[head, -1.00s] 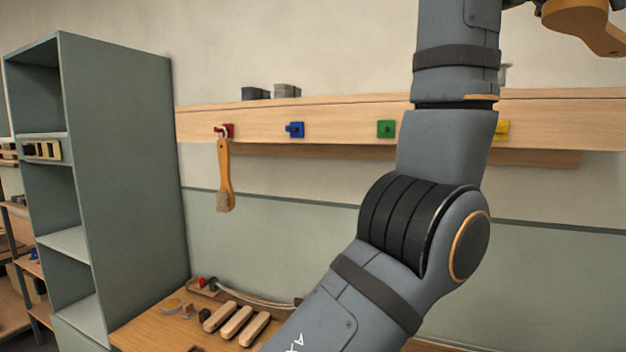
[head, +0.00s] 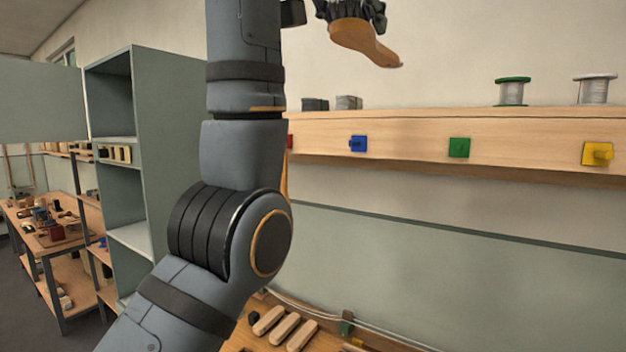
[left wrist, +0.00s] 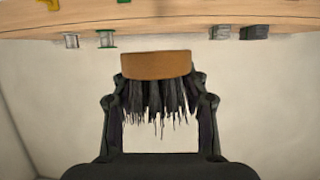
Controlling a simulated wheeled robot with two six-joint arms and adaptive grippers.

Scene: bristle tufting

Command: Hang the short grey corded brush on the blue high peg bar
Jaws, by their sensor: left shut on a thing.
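My left gripper (head: 352,8) is at the top edge of the head view, shut on a brush with a wooden handle (head: 366,42). In the left wrist view the brush's wooden end (left wrist: 156,65) lies across the jaws, with dark grey bristles between the fingers. I cannot make out a cord on it. The brush is in the air, above the level of the wooden peg bar (head: 410,128). The blue peg (head: 357,143) on the bar is empty and appears below the brush in the picture. My right gripper is not in view.
A red peg (head: 290,142) is mostly behind my left arm, with a sliver of a hanging wooden handle (head: 284,180). Green (head: 459,147) and yellow (head: 597,154) pegs are empty. Spools and grey blocks (head: 315,104) stand on the bar. A tall green-grey cabinet (head: 165,130) is at left.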

